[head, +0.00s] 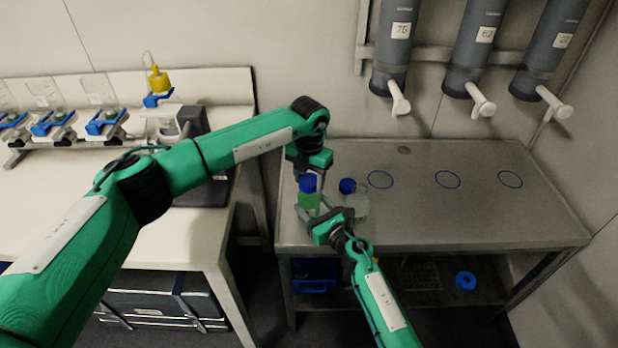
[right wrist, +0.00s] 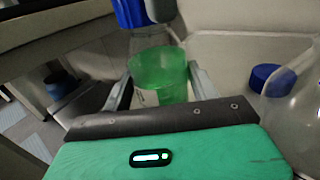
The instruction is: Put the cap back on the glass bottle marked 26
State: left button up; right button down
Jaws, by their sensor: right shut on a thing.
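A small bottle with green liquid (head: 308,202) is at the left end of the steel bench, between the fingers of my right gripper (head: 325,212). It also shows in the right wrist view (right wrist: 160,80). My right gripper is shut on it. A blue cap (head: 308,183) is over the bottle's top; in the right wrist view the cap (right wrist: 130,12) is above the bottle and looks slightly left of its middle. I cannot tell whether they touch. My left gripper (head: 309,172) is directly above, with a grey finger beside the cap; its grip is unclear. No number is readable on the bottle.
Blue rings (head: 448,179) mark free bench top further right, under grey wall dispensers (head: 475,45). A white bench (head: 190,250) is on the left.

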pick_arm(q)
jog(key=o, duration=0.4)
jog(key=shift+r, duration=0.1)
notch_tip(320, 180, up, 12)
dwell(0.3)
pick_arm(e)
jog(key=shift+c, duration=1.6)
grip_release()
pick_arm(q)
jog(key=shift+f+b, duration=0.3)
jog(key=shift+f, duration=0.1)
pick_arm(e)
jog(key=v, duration=1.3)
jog(key=shift+s+d, duration=0.25)
jog(key=shift+s, duration=0.1)
